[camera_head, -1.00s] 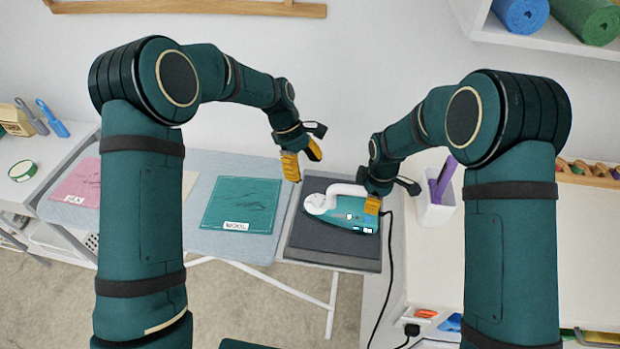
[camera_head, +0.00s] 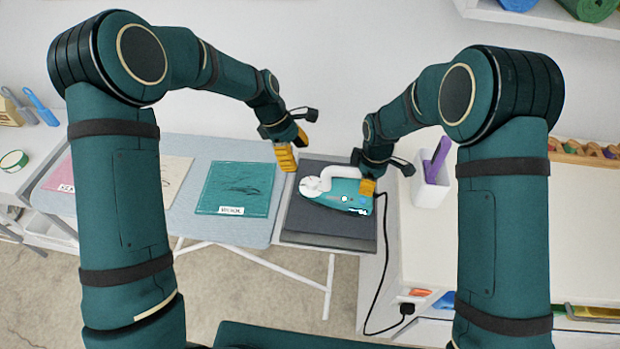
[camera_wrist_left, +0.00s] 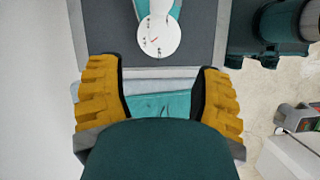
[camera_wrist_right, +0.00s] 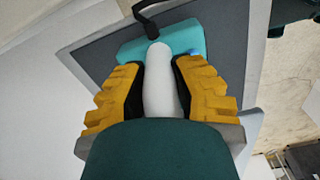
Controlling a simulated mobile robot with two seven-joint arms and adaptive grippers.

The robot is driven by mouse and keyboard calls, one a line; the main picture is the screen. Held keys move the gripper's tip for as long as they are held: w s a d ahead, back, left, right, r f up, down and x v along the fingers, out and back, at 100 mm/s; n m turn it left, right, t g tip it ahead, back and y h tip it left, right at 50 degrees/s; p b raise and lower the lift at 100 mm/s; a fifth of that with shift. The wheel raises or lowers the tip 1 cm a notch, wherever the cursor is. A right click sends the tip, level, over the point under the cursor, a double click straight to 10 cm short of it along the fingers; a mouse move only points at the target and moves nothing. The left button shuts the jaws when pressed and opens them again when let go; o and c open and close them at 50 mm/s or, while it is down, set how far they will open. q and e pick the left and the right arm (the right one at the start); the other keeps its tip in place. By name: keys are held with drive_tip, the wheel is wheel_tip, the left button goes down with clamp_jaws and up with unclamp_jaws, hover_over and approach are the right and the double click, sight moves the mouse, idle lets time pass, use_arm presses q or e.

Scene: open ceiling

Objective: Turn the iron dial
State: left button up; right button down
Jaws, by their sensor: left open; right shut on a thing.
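The teal iron (camera_head: 345,196) lies on a dark grey pad. Its white handle (camera_wrist_right: 160,85) arches over the body. The white round dial (camera_head: 311,187) is at the iron's left end; the left wrist view shows the dial (camera_wrist_left: 158,37) with marks and a small red pointer, too small to read. My left gripper (camera_head: 291,148) is open and empty, above and to the upper left of the dial. My right gripper (camera_head: 366,187) is shut on the iron's handle, with a yellow finger (camera_wrist_right: 205,95) on each side of it in the right wrist view.
The dark pad (camera_head: 330,240) sits at the right end of the ironing board (camera_head: 190,225). A teal cloth (camera_head: 235,185) labelled WOOL lies left of it. A black cord (camera_head: 377,290) runs down from the iron. A white holder (camera_head: 430,187) stands at right.

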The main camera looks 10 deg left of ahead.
sight(311, 181)
use_arm(q)
drive_tip(key=x, duration=1)
drive_tip(key=shift+s+d+f, duration=0.1)
clamp_jaws()
